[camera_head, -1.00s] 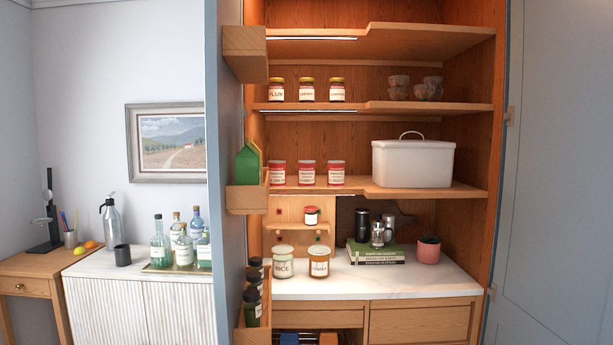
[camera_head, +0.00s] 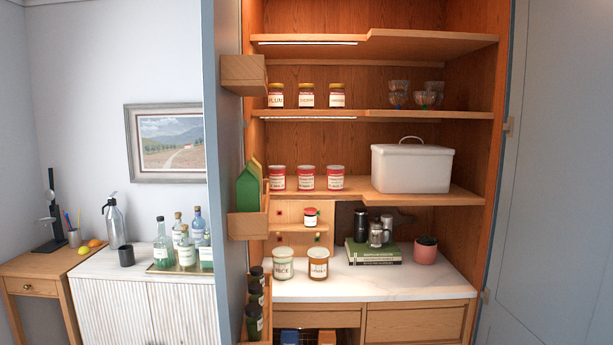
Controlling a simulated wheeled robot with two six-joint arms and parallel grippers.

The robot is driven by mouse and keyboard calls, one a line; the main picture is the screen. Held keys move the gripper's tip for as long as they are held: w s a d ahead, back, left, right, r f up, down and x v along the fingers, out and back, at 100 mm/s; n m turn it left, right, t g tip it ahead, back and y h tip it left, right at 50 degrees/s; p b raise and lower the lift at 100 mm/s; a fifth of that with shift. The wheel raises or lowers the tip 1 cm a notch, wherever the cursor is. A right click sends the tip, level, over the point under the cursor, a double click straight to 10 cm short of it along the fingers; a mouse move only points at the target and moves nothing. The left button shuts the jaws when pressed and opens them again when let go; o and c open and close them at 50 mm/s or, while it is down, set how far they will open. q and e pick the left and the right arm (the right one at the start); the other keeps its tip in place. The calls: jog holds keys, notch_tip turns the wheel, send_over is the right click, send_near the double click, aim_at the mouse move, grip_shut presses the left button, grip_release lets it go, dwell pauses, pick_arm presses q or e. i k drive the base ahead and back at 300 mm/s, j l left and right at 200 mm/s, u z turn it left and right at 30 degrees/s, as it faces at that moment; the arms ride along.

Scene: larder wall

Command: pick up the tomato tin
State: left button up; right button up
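Three red-and-white tins stand upright in a row on the middle shelf (camera_head: 350,188) of the larder: a left tin (camera_head: 277,179), a middle tin (camera_head: 307,178) and a right tin (camera_head: 335,178). Their labels are too small to read, so I cannot tell which is the tomato tin. A small red-lidded jar (camera_head: 311,218) stands on a little ledge below them. Neither of my grippers shows in the view.
A white lidded bin (camera_head: 411,167) stands right of the tins. Jars labelled like plum (camera_head: 276,96) stand on the shelf above. An open door with racks (camera_head: 246,226) borders the left.

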aim_at(305, 174)
jog(key=i+l, duration=0.95)
